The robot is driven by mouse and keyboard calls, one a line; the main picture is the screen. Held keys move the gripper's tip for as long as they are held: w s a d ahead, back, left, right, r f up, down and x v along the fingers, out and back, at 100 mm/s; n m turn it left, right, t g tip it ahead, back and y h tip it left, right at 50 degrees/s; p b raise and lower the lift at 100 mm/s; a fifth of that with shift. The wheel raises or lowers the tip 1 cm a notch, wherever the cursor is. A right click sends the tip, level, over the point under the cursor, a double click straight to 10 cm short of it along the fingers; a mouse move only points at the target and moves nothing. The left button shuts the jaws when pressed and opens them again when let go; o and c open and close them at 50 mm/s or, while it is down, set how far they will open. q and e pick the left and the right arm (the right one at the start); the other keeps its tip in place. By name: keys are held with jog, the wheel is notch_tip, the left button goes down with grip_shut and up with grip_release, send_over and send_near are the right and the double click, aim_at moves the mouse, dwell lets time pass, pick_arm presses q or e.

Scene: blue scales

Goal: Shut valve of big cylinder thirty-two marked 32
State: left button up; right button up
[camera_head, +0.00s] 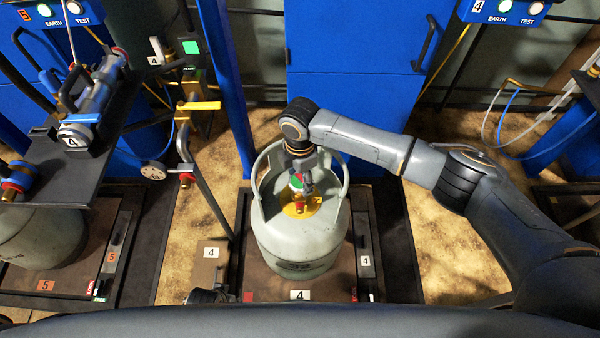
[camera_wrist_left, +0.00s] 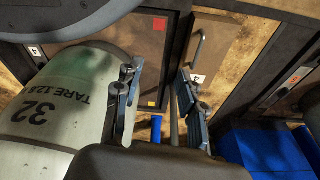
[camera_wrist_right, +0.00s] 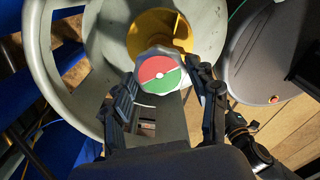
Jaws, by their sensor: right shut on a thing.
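The big grey-green cylinder (camera_head: 295,245) stands upright on the scale platform marked 4. In the left wrist view its side (camera_wrist_left: 60,105) reads 32. Its valve has a knob with a red and green top (camera_wrist_right: 160,73), inside the collar above a yellow neck (camera_wrist_right: 158,30). My right gripper (camera_head: 299,178) reaches down into the collar from above. In the right wrist view its fingers stand either side of the knob, shut on it. My left gripper (camera_wrist_left: 158,100) is open and empty, low beside the cylinder's body. It is mostly hidden in the head view.
A blue cabinet (camera_head: 350,110) stands behind the cylinder. Yellow-handled pipework (camera_head: 200,105) rises at its left. A black shelf with a blue-grey filling tool (camera_head: 95,100) is further left. Another cylinder (camera_head: 40,235) stands on platform 5.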

aim_at(300, 180)
dwell(0.4)
jog(key=o, duration=1.2)
jog(key=shift+c, duration=0.2)
notch_tip(300, 180, up, 12)
